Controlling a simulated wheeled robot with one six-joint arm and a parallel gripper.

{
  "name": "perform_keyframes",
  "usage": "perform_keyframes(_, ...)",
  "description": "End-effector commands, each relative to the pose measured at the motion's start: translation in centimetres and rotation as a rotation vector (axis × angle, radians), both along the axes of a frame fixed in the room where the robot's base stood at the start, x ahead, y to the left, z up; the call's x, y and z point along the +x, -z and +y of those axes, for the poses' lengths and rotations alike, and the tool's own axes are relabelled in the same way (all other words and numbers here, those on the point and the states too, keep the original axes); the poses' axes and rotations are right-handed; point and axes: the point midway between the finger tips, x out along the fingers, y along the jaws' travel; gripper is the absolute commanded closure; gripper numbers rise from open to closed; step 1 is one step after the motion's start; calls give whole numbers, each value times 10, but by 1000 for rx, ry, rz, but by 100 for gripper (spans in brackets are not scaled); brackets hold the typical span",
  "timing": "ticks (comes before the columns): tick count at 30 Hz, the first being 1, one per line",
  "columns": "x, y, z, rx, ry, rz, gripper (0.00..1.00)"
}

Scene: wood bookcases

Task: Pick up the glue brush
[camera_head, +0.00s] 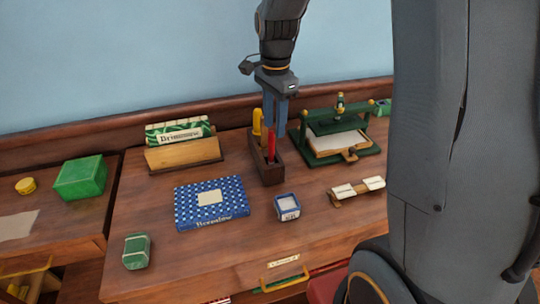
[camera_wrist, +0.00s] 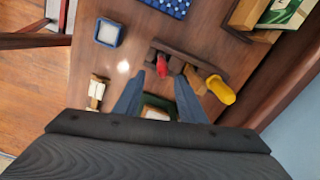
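A narrow wooden tool holder (camera_head: 267,172) stands near the back of the desk with upright tools in it. It also shows in the wrist view (camera_wrist: 172,50). One tool has a red handle (camera_head: 271,146), another a fat yellow handle (camera_head: 257,121). The wrist view shows the red handle (camera_wrist: 162,67), a brown handle (camera_wrist: 194,79) and the yellow handle (camera_wrist: 221,91). I cannot tell which is the glue brush; no bristles show. My gripper (camera_head: 275,124) points down over the holder. Its blue fingers (camera_wrist: 160,77) are apart, with the red handle lined up between their tips; contact is unclear.
A green press (camera_head: 345,155) stands close right of the holder. A wooden stand with a green box (camera_head: 180,132) is to the left. A blue patterned box (camera_head: 211,203), a small blue-rimmed dish (camera_head: 287,207) and a green tin (camera_head: 136,251) lie in front.

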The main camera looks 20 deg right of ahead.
Motion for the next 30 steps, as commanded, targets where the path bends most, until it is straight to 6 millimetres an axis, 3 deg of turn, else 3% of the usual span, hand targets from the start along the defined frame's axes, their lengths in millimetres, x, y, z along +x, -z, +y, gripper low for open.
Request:
perform_keyframes(21,2,72,8,0,-4,2,63)
perform_keyframes(30,2,77,8,0,-5,0,63)
